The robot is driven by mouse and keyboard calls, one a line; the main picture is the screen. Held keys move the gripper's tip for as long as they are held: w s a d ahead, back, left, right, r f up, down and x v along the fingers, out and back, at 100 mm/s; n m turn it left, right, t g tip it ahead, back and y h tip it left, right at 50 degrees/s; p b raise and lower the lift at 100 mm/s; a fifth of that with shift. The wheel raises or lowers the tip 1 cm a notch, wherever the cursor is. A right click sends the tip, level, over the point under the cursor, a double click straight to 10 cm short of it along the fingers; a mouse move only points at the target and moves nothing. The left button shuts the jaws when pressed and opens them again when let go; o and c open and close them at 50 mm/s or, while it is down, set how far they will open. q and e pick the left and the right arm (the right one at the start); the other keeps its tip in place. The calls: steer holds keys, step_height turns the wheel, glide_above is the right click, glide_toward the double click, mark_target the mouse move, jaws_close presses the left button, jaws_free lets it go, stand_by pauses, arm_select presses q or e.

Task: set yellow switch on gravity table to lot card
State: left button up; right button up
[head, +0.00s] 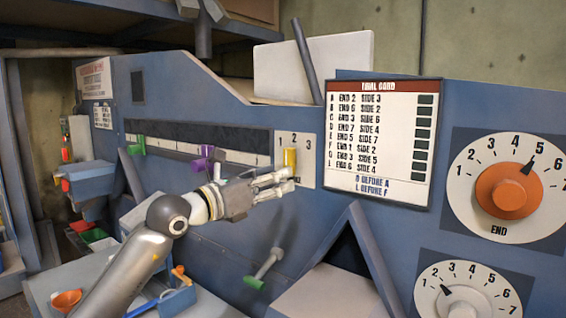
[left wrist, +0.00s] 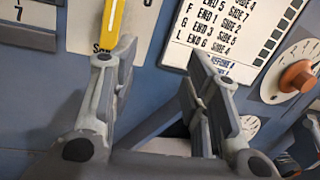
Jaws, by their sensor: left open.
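The yellow switch (head: 290,157) stands upright on a pale plate (head: 307,172) marked 1, 2, 3. Its top is near the 1 and 2; its exact setting is unclear. A card (head: 380,140) with a red header lists END and SIDE numbers by letter, with "BEFORE" notes at the bottom. My left gripper (head: 284,182) is open just below the switch, fingers pointing right, partly covering the plate. In the left wrist view, the yellow switch (left wrist: 112,22) shows beyond the left finger's tip, not between the fingers; contact is unclear.
An orange END dial (head: 505,193) is at the right, with another dial (head: 465,300) below it. Purple (head: 203,157) and green (head: 137,145) handles lie left along the panel. A green-tipped lever (head: 262,270) is below my gripper. Small bins stand at lower left.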

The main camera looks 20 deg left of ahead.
mark_target(286, 161)
arm_select(q)
steer(key=w+a+r+y, duration=0.2)
steer(key=a+y, duration=0.1)
steer(key=a, duration=0.2)
steer(key=shift+n+t, duration=0.3)
steer(key=p+x, duration=0.2)
steer(key=x, duration=0.2)
steer(key=p+x, duration=0.2)
steer(key=x, duration=0.2)
steer(key=shift+w+d+f, duration=0.2)
steer(key=shift+w+d, duration=0.05)
steer(key=shift+w, duration=0.1)
steer(key=shift+p+x, duration=0.5)
steer(key=shift+x, duration=0.25)
steer(key=shift+f, duration=0.1)
jaws_close()
